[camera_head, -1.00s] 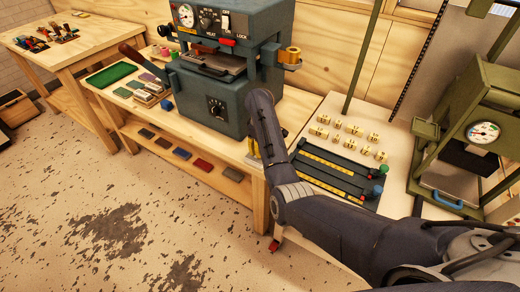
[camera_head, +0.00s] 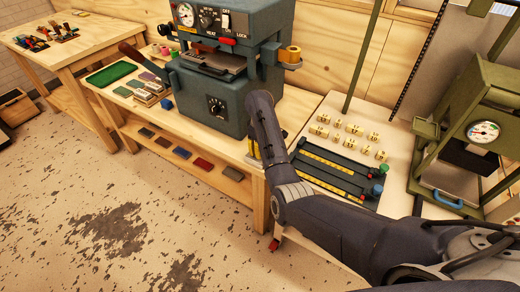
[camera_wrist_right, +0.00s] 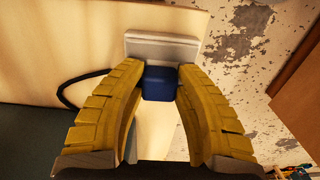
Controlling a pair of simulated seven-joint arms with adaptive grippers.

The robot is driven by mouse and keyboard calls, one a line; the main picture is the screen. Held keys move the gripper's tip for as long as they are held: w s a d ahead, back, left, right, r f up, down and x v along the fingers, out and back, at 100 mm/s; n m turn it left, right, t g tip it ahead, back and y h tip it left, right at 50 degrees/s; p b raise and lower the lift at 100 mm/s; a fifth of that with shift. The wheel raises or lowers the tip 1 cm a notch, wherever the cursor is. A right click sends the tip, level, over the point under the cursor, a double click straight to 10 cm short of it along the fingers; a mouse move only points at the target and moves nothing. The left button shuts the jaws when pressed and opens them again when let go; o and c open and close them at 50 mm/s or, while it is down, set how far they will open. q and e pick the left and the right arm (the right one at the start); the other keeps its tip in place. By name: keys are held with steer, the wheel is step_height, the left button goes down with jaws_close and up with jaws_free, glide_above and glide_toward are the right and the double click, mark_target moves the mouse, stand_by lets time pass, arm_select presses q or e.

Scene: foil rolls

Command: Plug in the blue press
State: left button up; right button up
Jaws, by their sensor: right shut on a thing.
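The blue press (camera_head: 210,100) stands on the wooden bench in the head view, with dials and switches on its front. In the right wrist view my right gripper (camera_wrist_right: 160,72) has its yellow fingers shut on a blue plug (camera_wrist_right: 159,88). The plug is up against or just before a pale rectangular outlet box (camera_wrist_right: 162,47); I cannot tell how far in it sits. A black cable (camera_wrist_right: 72,90) curves at the left. In the head view my right gripper (camera_head: 253,150) is mostly hidden behind my arm, beside the bench's right end. My left gripper is not in view.
A pale table (camera_head: 312,142) to the right holds several small marked blocks and dark bars. A green press (camera_head: 483,130) stands at the far right. Small foil rolls and a green tray (camera_head: 111,75) lie left of the blue press. The speckled floor (camera_head: 90,220) is clear.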

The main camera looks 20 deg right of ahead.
steer(key=shift+f, duration=0.15)
steer(key=o, duration=1.1)
step_height(320, 180, up, 12)
stand_by(0.4)
